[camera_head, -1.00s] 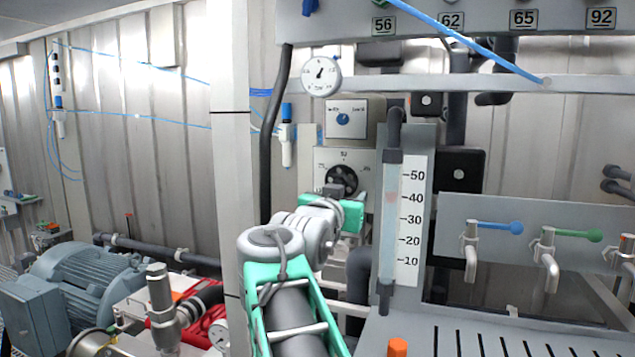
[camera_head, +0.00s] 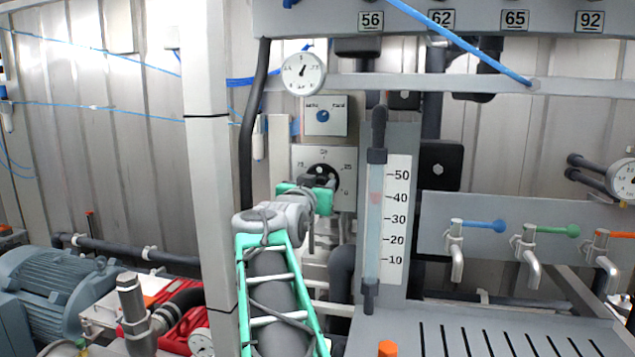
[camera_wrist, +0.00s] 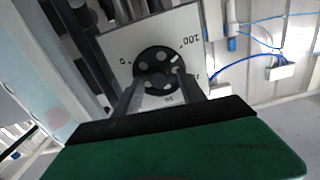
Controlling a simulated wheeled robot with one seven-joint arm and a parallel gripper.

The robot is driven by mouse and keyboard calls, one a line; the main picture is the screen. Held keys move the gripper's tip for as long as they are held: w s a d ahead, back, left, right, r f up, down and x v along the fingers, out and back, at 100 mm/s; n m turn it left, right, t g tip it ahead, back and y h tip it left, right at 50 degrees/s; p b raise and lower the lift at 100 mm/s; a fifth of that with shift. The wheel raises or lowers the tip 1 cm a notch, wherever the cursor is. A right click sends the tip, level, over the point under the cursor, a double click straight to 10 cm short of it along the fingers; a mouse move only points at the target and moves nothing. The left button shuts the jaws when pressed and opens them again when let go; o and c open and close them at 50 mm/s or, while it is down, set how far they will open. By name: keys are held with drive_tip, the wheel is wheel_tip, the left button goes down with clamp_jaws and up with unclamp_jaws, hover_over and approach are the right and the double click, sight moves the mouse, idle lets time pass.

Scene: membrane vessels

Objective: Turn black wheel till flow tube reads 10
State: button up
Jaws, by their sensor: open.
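The black wheel (camera_head: 322,170) sits on a pale dial plate below the small blue-knob panel. In the wrist view the wheel (camera_wrist: 158,66) shows round holes, with dial numbers around it. My gripper (camera_head: 319,182) is in front of the wheel and partly hides its lower part. In the wrist view its two fingers (camera_wrist: 158,83) are apart, one at each side of the wheel's lower half; I cannot tell whether they touch it. The flow tube (camera_head: 374,230) stands upright to the right, beside a scale from 10 to 50. A faint reddish float in it is near 40.
A round gauge (camera_head: 303,73) and the blue-knob panel (camera_head: 324,116) are above the wheel. Taps with blue, green and orange handles (camera_head: 530,240) are at right. A grey post (camera_head: 209,150) stands left of my arm. A motor (camera_head: 60,290) is at lower left.

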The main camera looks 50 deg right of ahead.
clamp_jaws()
idle(0.4)
drive_tip(key=shift+f+b, duration=0.2)
drive_tip(key=shift+b, duration=0.35)
